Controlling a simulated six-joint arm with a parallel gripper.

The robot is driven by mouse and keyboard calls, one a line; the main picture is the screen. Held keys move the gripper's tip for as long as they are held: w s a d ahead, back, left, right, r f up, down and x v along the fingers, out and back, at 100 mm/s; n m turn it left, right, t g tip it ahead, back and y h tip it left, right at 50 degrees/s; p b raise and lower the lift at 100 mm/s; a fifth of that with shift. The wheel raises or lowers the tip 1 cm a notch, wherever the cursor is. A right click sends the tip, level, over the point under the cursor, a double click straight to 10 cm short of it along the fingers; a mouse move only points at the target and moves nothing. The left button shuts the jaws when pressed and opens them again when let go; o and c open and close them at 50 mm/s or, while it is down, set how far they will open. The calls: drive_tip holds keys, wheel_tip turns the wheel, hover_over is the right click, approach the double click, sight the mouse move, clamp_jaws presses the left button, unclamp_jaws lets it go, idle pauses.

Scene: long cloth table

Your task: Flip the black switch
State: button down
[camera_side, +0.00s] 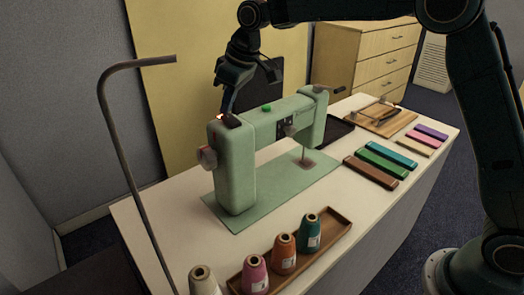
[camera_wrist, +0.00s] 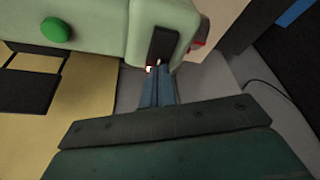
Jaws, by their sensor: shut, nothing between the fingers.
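The green sewing machine (camera_side: 236,165) stands on its green base plate on the table. The black switch (camera_wrist: 163,44) is a dark rocker-like strip set in the end of the machine's pale green body. In the side view a dark part, likely the same switch (camera_side: 232,121), shows on top of the machine's left end. My gripper (camera_wrist: 154,72) is shut and empty, with its fingertips at the lower end of the switch. I cannot tell whether they touch it. In the side view my gripper (camera_side: 225,112) points down at the machine's left end.
A green button (camera_side: 267,107) sits on the machine's top. Several thread spools (camera_side: 284,253) stand in front, some in a wooden tray (camera_side: 333,228). Coloured flat blocks (camera_side: 382,162) and a wooden board (camera_side: 376,118) lie to the right. A bent metal rod (camera_side: 127,160) rises at left.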

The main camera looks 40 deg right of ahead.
sight(229, 116)
drive_tip(key=shift+f, duration=0.5)
idle(0.3)
drive_tip(key=shift+r, duration=3.5)
drive_tip(key=shift+r, duration=0.1)
